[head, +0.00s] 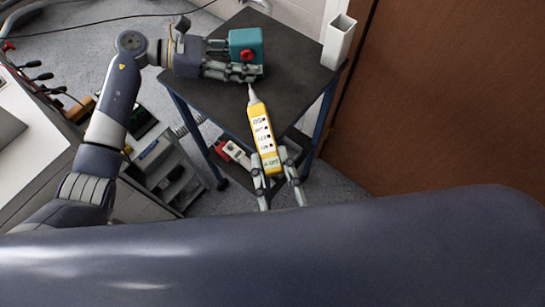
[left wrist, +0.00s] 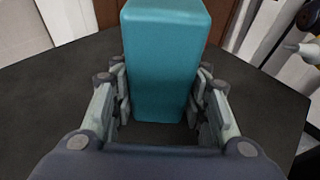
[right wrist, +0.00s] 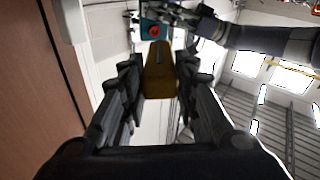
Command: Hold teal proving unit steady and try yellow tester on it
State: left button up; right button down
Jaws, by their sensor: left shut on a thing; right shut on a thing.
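The teal proving unit (head: 246,43) stands on the dark top of a small cart, its red round part facing toward me. My left gripper (head: 238,65) is shut on it, with fingers on both sides in the left wrist view, where the unit (left wrist: 165,60) fills the middle. The yellow tester (head: 262,135) is held by my right gripper (head: 277,180), shut on its lower end. Its thin tip points up toward the proving unit and ends close to the left gripper's fingers; I cannot tell whether it touches. In the right wrist view the tester (right wrist: 159,75) points at the unit (right wrist: 152,30).
The cart top (head: 293,75) is mostly bare, with a white square holder (head: 339,42) at its right corner. A red and white item (head: 232,153) lies on the shelf below. A brown door (head: 450,100) stands at the right, a grey cabinet (head: 165,175) at the left.

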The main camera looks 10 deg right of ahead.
pick_arm(q)
jog(key=o, duration=0.9)
jog(key=v, duration=1.2)
